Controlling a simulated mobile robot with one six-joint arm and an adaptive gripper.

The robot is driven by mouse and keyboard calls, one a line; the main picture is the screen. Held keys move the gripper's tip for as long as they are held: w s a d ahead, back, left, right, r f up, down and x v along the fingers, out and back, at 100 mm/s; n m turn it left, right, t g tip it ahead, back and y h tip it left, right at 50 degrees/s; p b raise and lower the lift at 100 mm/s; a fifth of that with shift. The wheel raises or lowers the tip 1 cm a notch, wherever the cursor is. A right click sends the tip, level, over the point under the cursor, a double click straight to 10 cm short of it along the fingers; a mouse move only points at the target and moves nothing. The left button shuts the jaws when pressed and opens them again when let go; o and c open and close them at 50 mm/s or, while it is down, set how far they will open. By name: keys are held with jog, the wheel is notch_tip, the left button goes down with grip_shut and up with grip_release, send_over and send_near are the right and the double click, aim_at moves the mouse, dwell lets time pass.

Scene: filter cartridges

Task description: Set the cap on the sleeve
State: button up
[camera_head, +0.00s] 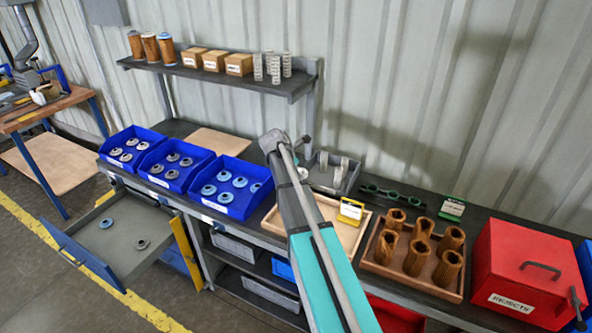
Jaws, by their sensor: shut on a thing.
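My arm rises from the bottom middle and bends at a grey joint above the bench. My gripper does not show; the arm seems to hide it, and anything in it. Round caps sit in three blue bins: grey in the left bin (112,161) and middle bin (155,181), light blue in the right bin (215,208). A blue cap (106,223) and a grey cap (142,244) lie in the open drawer at the left. Several brown pleated sleeves (448,268) stand upright in a wooden tray (400,279) at the right. Which cap and sleeve are meant cannot be told.
A pale tray (350,238) with a yellow-framed item (351,211) lies partly behind my arm. A shelf (215,73) hangs above. The drawer (95,262) juts out.

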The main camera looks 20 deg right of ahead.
jog(key=shift+f, duration=0.2)
jog(key=shift+s+f+b, duration=0.1)
jog(key=shift+f+b, duration=2)
jog(key=shift+b, duration=0.2)
jog(key=shift+f+b, duration=0.75)
dwell(1.0)
jog(key=o, duration=0.5)
jog(key=shift+r, duration=0.15)
dwell(0.3)
